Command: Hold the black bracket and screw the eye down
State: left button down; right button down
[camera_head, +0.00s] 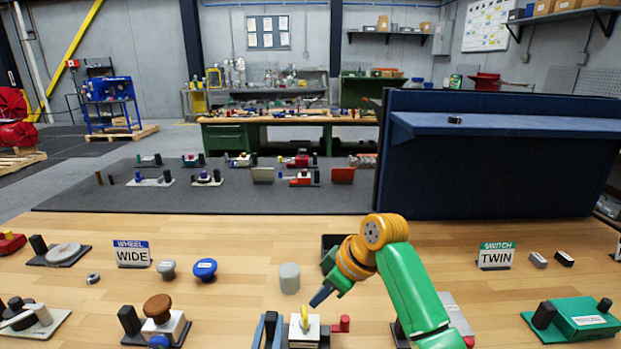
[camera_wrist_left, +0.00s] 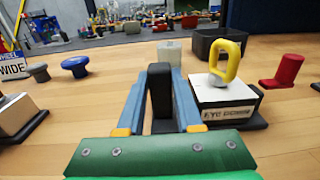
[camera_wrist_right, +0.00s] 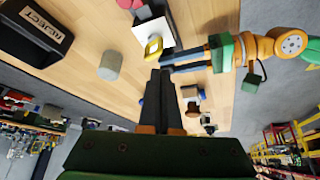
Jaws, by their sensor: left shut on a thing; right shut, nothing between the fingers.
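The yellow eye (camera_head: 305,318) stands upright on a pale block (camera_wrist_left: 224,95) with a black base; the left wrist view shows its ring (camera_wrist_left: 240,60) on a short light stem. The black bracket (camera_wrist_left: 160,88) is an upright post left of the block. My left gripper (camera_head: 269,329) is shut on the bracket, its blue fingers on both sides of the post. My right gripper (camera_head: 315,303) is shut and empty, its tips just above and beside the eye. In the right wrist view the eye (camera_wrist_right: 153,46) is apart from the shut fingertips (camera_wrist_right: 163,72).
A red knob (camera_wrist_left: 283,70) stands right of the block. A grey cylinder (camera_head: 289,277) and a dark REJECT bin (camera_wrist_right: 38,32) are behind it. A brown-knobbed fixture (camera_head: 157,318) stands to the left, a green TWIN switch box (camera_head: 583,318) to the right.

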aim_at(305, 318)
jog(key=f, duration=0.2)
jog(key=w+d+f, duration=0.1)
jog(key=f, duration=0.1)
jog(key=w+f, duration=0.1)
jog(key=f, duration=0.1)
jog(key=shift+w+d, duration=0.15)
jog(key=shift+d, duration=0.2)
dwell(0.3)
jog(key=shift+a, duration=0.6)
dwell(0.6)
dwell(0.5)
jog(key=shift+s+a, duration=0.2)
jog(key=shift+s, duration=0.3)
jog(key=shift+s+a, duration=0.15)
jog(key=shift+s, duration=0.05)
jog(key=shift+s+a, duration=0.15)
jog(key=shift+a, duration=0.05)
